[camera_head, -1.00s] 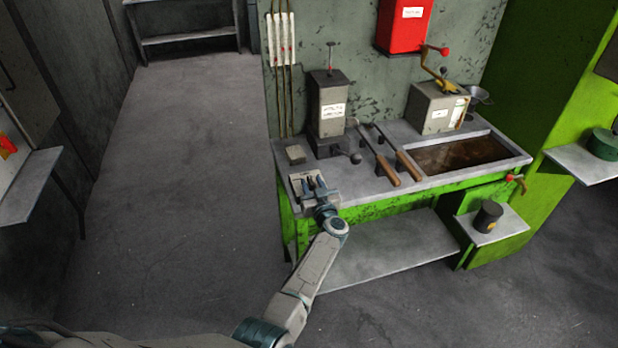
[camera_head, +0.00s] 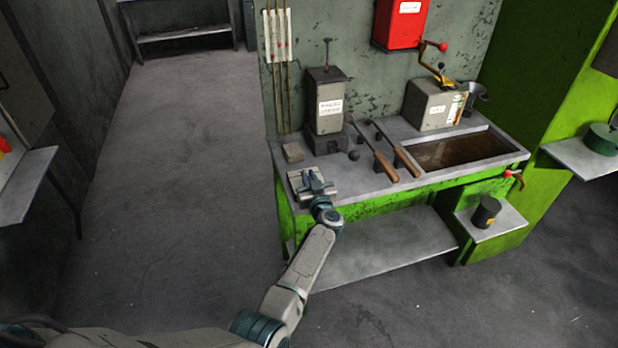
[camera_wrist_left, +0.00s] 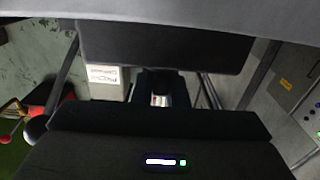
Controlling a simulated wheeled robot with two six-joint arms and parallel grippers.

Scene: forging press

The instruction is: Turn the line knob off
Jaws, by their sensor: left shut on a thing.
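A small pale box (camera_head: 296,184) sits at the front left corner of the bench. My left gripper (camera_head: 316,182) is at this box, shut on a small part there that I take to be the line knob; the fingers hide most of it. In the left wrist view, the dark jaws of my left gripper (camera_wrist_left: 160,97) fill the middle, with a small grey and reddish piece showing in the gap. The knob's setting cannot be read. My right gripper is not in view.
The bench (camera_head: 350,202) carries a labelled grey press (camera_head: 325,105), two wooden-handled tools (camera_head: 386,166), a small block (camera_head: 293,152) and a crank box (camera_head: 432,108). A black can (camera_head: 486,212) stands on a low shelf at right. The floor at left is clear.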

